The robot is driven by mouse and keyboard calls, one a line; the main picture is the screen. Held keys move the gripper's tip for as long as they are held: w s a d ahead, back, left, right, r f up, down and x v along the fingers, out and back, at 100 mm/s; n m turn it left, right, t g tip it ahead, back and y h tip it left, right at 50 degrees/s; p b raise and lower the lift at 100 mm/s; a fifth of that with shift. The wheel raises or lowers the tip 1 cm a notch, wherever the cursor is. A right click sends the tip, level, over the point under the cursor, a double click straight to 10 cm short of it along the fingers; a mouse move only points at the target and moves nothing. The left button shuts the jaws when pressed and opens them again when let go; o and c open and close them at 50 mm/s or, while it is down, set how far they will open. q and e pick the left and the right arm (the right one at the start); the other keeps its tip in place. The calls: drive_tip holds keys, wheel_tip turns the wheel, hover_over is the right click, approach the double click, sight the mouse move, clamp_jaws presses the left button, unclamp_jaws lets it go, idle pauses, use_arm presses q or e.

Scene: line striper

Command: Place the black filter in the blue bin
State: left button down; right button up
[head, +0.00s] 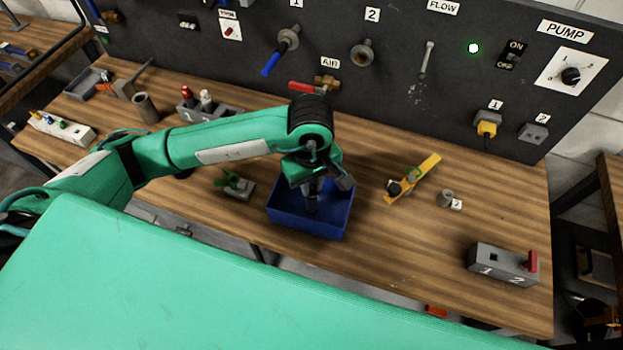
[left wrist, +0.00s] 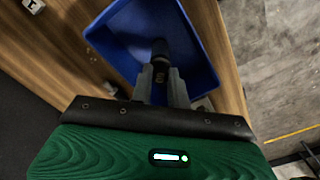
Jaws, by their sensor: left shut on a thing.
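The blue bin (head: 300,221) stands on the wooden workbench near its front edge, in the middle of the head view. My left gripper (head: 313,196) points down into the bin and is shut on the black filter (head: 312,206). In the left wrist view the bin (left wrist: 199,50) lies beyond the fingers (left wrist: 160,85), and the dark filter (left wrist: 159,50) sticks out between them over the bin's inside. I cannot tell whether the filter touches the bin floor. My right gripper is not in view.
A small green-and-grey part (head: 236,185) stands left of the bin. A yellow tool (head: 413,178) and a grey cylinder (head: 445,198) lie to the right. A dark panel (head: 400,70) rises behind.

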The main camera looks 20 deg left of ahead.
use_arm(q)
drive_tip(key=shift+f, duration=0.1)
drive_tip(key=shift+f+b, duration=0.1)
drive_tip(key=shift+b, duration=0.2)
drive_tip(key=c, duration=1.3)
unclamp_jaws()
drive_tip(key=shift+c, duration=0.2)
